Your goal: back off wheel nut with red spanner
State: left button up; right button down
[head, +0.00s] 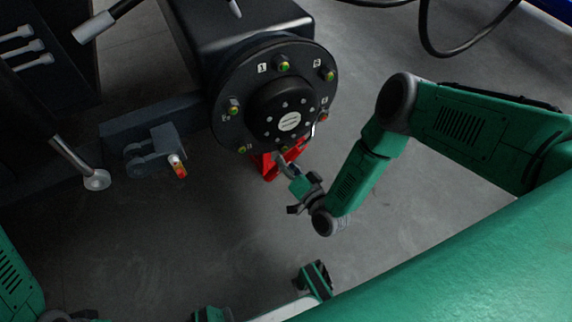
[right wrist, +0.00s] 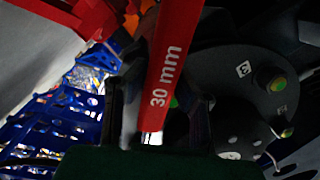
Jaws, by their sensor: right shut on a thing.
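The dark wheel hub (head: 283,105) carries several nuts with green and yellow ends around its rim; the nut at its right edge (head: 323,117) looks orange-red. In the right wrist view the hub (right wrist: 230,115) is at the right, with one nut (right wrist: 277,84) beside a number label. My right gripper (head: 282,160) is just below the hub's lower edge, shut on the red spanner. The spanner (right wrist: 166,60), marked "30 mm", runs up out of the jaws in the right wrist view. Its far end is out of that view, so I cannot tell whether it touches a nut.
A grey bracket (head: 152,150) with an orange-tipped pin is at the left. A blue crate (right wrist: 50,125) appears in the right wrist view. Black hoses (head: 425,35) lie at the top right; the floor between is clear.

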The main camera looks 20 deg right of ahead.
jog(key=shift+w, duration=0.2)
dwell(0.3)
jog(key=shift+d+f+n, duration=0.6)
jog(key=shift+w+d+f+n, duration=0.1)
jog(key=shift+d+f+n, duration=0.35)
jog(key=shift+d+n, duration=0.05)
jog(key=shift+f, duration=0.1)
jog(key=s+d+p, duration=0.2)
jog(key=s+p, duration=0.1)
jog(key=s, duration=0.8)
jog(key=shift+s+f+n, duration=0.35)
jog(key=shift+n, duration=0.05)
dwell(0.7)
